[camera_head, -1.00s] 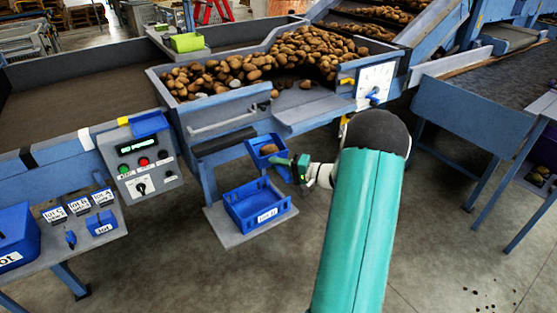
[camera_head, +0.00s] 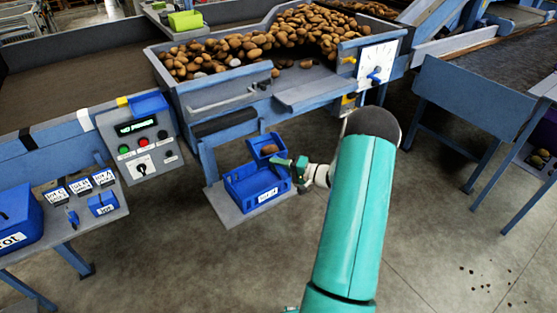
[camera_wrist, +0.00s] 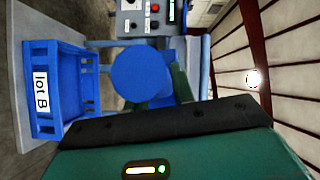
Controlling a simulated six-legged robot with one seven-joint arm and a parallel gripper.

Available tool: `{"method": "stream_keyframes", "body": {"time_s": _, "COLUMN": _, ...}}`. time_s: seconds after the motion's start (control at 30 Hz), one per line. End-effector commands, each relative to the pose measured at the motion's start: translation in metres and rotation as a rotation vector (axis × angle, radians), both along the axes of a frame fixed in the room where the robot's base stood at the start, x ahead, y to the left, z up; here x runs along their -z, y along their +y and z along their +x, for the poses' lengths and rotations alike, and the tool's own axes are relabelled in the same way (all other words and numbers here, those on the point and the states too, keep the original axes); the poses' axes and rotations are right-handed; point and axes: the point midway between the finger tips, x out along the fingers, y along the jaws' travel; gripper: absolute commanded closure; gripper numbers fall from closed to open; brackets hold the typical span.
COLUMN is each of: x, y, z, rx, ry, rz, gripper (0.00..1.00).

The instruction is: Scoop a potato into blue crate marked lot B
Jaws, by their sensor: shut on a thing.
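The blue crate (camera_head: 237,197) stands on a low grey platform under the machine. Its white label shows in the wrist view, where the crate (camera_wrist: 40,124) reads "lot B". My gripper (camera_head: 299,169) is shut on a blue scoop (camera_head: 257,141), with one brown potato (camera_head: 270,149) lying in it. The scoop is near the crate's far right part and overlaps it in the head view; whether they touch I cannot tell. In the wrist view the scoop's round blue end (camera_wrist: 141,74) hides most of the gripper's fingers, and the potato is hidden.
A hopper (camera_head: 180,93) heaped with potatoes is above and behind the crate. A control box (camera_head: 140,145) stands to the left. A side table (camera_head: 95,228) holds lot cards, a small blue box and a larger blue container. Open floor lies in front of the platform.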

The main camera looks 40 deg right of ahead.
Motion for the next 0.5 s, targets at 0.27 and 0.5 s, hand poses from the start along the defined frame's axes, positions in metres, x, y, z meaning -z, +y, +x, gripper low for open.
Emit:
{"method": "stream_keyframes", "body": {"time_s": 0.27, "x": 0.026, "y": 0.0, "z": 0.0, "rx": 0.0, "ry": -0.001, "rz": 0.0, "gripper": 1.0}}
{"method": "stream_keyframes", "body": {"time_s": 0.5, "x": 0.047, "y": 0.001, "z": 0.0, "rx": 0.0, "ry": 0.0, "rz": 0.001, "gripper": 1.0}}
